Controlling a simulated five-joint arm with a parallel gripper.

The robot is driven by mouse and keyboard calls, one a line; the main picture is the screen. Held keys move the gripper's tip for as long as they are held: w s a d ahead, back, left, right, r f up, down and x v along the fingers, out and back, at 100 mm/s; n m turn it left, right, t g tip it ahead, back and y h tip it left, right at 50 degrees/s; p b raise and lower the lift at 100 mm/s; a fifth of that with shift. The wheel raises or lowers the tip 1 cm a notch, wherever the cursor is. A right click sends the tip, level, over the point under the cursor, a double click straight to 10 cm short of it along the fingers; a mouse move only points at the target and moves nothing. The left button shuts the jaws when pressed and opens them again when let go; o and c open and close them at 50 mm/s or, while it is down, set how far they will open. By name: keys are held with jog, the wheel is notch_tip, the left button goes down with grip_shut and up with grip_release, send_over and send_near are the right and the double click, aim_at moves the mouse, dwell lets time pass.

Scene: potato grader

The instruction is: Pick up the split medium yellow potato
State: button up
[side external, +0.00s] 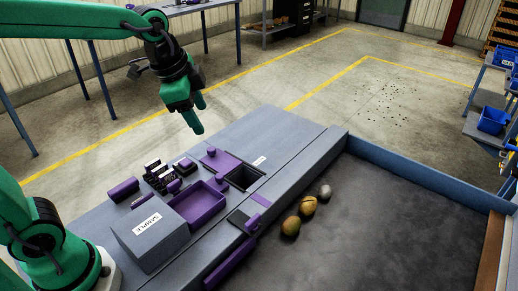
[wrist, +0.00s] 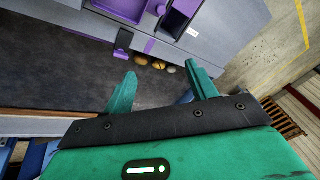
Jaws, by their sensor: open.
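A yellow potato with a dark line across it, looking like the split one (side external: 308,206), lies on the dark bed between two other lumps. In the wrist view the middle yellow lump (wrist: 158,64) appears to be the same one, small and without clear detail. My gripper (side external: 199,118) is raised in the air beyond the grey bench, well away from the potatoes. Its two fingers (wrist: 161,75) are spread apart with nothing held, and the potatoes show in the distance between them.
A brownish-yellow potato (side external: 291,226) and a grey lump (side external: 325,192) lie close on either side. The bench holds a purple tray (side external: 198,204), a dark square opening (side external: 243,177), a SAMPLE box (side external: 150,232) and small purple items. The dark bed (side external: 400,235) is otherwise clear, with a raised blue-grey wall (side external: 420,180).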

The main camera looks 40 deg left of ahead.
jog(key=w+d+f+m+g, duration=0.1)
jog(key=w+d+f+m, duration=0.25)
jog(key=w+m, duration=0.35)
jog(key=m+g, duration=0.3)
jog(key=m, duration=1.2)
send_over(309, 201)
jog(key=f, duration=2.2)
jog(key=shift+a+f, duration=0.2)
jog(key=shift+d+f, duration=0.15)
jog(key=shift+f, duration=1.55)
jog(key=shift+f, duration=0.1)
jog(key=shift+f, duration=2.5)
